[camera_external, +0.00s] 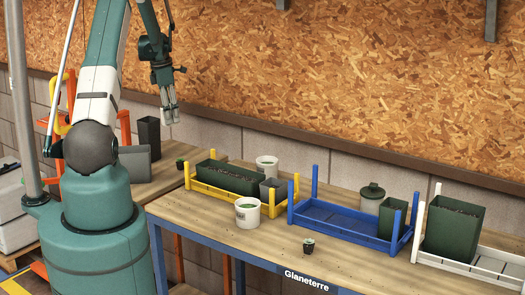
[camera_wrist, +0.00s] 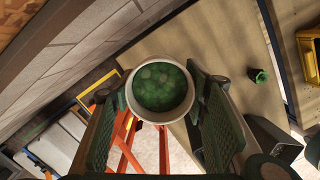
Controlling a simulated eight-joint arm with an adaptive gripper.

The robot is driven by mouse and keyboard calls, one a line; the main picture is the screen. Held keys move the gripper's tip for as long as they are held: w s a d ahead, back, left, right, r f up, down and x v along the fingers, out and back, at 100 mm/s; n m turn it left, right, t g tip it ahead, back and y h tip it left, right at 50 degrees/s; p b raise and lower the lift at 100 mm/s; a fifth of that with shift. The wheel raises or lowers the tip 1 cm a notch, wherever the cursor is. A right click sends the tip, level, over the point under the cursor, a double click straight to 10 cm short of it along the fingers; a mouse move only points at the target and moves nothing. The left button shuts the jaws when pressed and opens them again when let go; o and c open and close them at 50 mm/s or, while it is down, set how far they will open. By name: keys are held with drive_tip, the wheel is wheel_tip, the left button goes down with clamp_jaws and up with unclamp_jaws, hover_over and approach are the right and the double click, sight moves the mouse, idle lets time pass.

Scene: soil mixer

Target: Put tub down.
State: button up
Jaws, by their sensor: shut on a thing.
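A round white tub (camera_wrist: 160,120) with green contents sits between the two pads of my gripper (camera_wrist: 161,100) in the wrist view. The gripper is shut on it, and I see the tub from above, with its rim and contents in view.
The yellow crate (camera_external: 230,204) holds a long dark planter. A blue crate (camera_external: 340,232) and a white crate (camera_external: 470,265) stand to the right with dark pots. A small pot (camera_external: 308,246) stands near the front edge. Dark containers (camera_external: 149,133) stand on the left table.

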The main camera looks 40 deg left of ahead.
drive_tip(key=p, duration=0.1)
hover_over(173, 148)
drive_tip(key=shift+a+f, duration=0.2)
drive_tip(key=shift+f, duration=1.4)
drive_tip(key=shift+a+f, duration=0.15)
drive_tip(key=shift+f, duration=1.4)
drive_tip(key=shift+f+p, duration=0.3)
drive_tip(key=shift+f, duration=1.55)
drive_tip(key=shift+f, duration=0.15)
drive_tip(key=o, duration=1)
drive_tip(key=shift+r, duration=0.2)
